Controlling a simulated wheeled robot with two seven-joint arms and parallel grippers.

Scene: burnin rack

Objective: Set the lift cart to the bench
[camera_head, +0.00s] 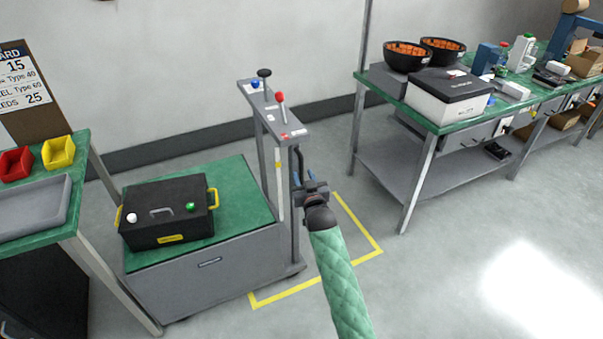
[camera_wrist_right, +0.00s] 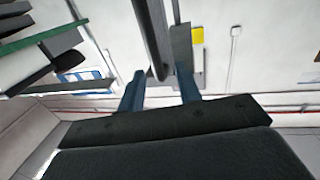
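The lift cart (camera_head: 215,280) is grey with a green top and stands left of centre in the head view. A black case (camera_head: 168,230) with yellow handles lies on its top. A control panel (camera_head: 272,125) on posts at its right end carries a red lever (camera_head: 281,106), a blue knob (camera_head: 255,84) and a black knob (camera_head: 264,73). My right gripper (camera_head: 307,174) is beside the cart's right-hand post; its blue fingers (camera_wrist_right: 160,90) are apart. A dark bar (camera_wrist_right: 153,35) shows between them in the wrist view, with gaps on both sides. My left gripper is out of view.
A green-topped bench (camera_head: 45,228) with a yellow bin (camera_head: 58,152), a red bin (camera_head: 16,163) and a grey tray stands at left, close to the cart. Another bench (camera_head: 443,129) stands at right. Yellow tape (camera_head: 362,228) marks the floor; open floor lies at front right.

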